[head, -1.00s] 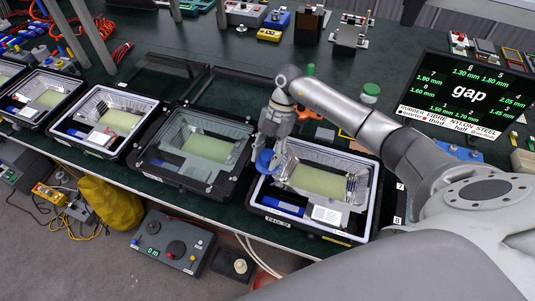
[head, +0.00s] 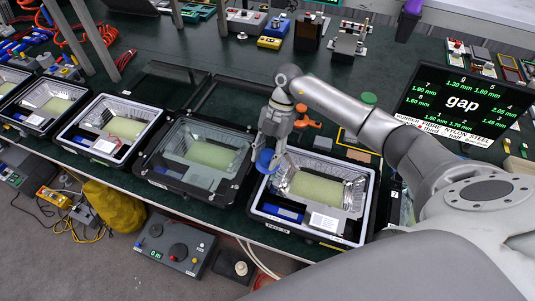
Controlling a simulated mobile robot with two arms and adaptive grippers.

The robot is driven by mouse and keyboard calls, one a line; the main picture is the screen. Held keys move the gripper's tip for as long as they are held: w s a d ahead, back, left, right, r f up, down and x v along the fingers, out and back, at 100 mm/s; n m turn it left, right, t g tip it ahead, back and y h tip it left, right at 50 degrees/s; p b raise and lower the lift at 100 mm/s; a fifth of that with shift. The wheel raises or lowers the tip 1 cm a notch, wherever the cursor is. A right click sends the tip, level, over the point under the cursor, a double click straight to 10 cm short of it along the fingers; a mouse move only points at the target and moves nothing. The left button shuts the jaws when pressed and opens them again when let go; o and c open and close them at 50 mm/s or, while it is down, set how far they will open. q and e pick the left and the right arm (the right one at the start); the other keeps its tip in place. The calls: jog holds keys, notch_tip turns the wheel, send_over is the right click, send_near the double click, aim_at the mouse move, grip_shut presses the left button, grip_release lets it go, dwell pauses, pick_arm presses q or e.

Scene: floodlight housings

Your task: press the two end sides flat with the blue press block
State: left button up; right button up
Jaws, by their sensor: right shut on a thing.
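My right gripper (head: 270,147) points down over the left end of the nearest open floodlight housing (head: 258,214). It is shut on the blue press block (head: 265,161), whose round blue face shows below the fingers. The block is at the housing's left inner end; I cannot tell whether it touches the shiny end side. The housing has a silver crinkled reflector lining with a yellow-green floor (head: 318,189). Its right end side (head: 357,193) is in clear view. Its left end side is partly hidden behind the gripper and block. My left gripper is not in view.
A glass-covered housing (head: 196,160) stands close on the left, with another open housing (head: 111,128) beyond it. A blue piece (head: 283,213) and a white label (head: 324,222) lie in the near housing. A gap display (head: 462,104) and an orange tool (head: 303,119) stand behind.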

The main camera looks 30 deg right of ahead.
jog(key=shift+r+p, duration=2.2)
jog(key=shift+r, duration=0.35)
jog(key=shift+f, duration=0.1)
